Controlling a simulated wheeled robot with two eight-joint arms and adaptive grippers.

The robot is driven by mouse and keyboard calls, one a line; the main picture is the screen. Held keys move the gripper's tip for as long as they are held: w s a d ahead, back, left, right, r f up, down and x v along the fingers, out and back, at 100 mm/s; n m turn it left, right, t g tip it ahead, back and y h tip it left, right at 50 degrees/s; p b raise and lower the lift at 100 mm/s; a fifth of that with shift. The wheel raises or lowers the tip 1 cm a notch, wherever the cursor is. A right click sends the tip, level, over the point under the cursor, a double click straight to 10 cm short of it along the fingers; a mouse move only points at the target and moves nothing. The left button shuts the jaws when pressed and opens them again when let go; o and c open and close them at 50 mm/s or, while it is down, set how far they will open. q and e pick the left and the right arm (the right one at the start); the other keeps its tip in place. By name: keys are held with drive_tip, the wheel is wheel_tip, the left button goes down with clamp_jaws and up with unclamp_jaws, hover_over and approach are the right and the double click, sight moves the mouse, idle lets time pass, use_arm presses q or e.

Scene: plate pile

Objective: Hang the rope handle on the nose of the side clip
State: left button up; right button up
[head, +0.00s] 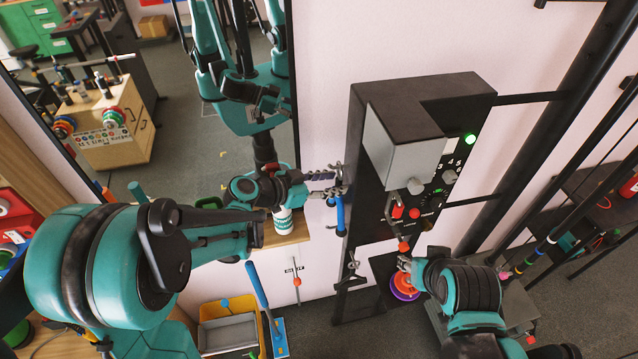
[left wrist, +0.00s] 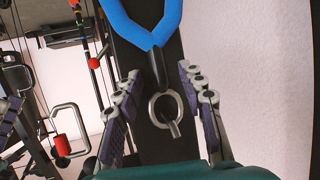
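The blue rope handle (head: 340,214) hangs upright beside the black column, just below my left gripper (head: 332,178). In the left wrist view its blue loop (left wrist: 146,32) runs into a black neck and a metal ring (left wrist: 165,108). A short metal pin crosses the ring; I cannot tell whether it is the clip's nose. My left gripper's fingers (left wrist: 163,100) stand apart on both sides of the ring, with gaps visible. A metal clip (head: 351,268) sits lower on the column's side. My right gripper (head: 404,265) is by a red-and-purple disc (head: 405,286); its fingers are too small to read.
The black column (head: 365,150) carries a grey box and a panel with knobs and a green light (head: 469,139). A mirror (head: 240,80) stands behind my left arm. A yellow bin with a grey tray (head: 228,331) is below. Black bars run at right.

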use_arm(q)
drive_tip(key=shift+w+d+f, duration=0.15)
drive_tip(key=shift+d, duration=0.15)
clamp_jaws()
drive_tip(key=shift+r+p, duration=0.65)
drive_tip(key=shift+r, duration=0.35)
drive_tip(key=shift+a, duration=0.1)
drive_tip(key=s+a, duration=0.2)
drive_tip(key=a, duration=0.5)
drive_tip(key=shift+s+b, duration=0.2)
drive_tip(key=shift+b, duration=0.2)
idle(0.3)
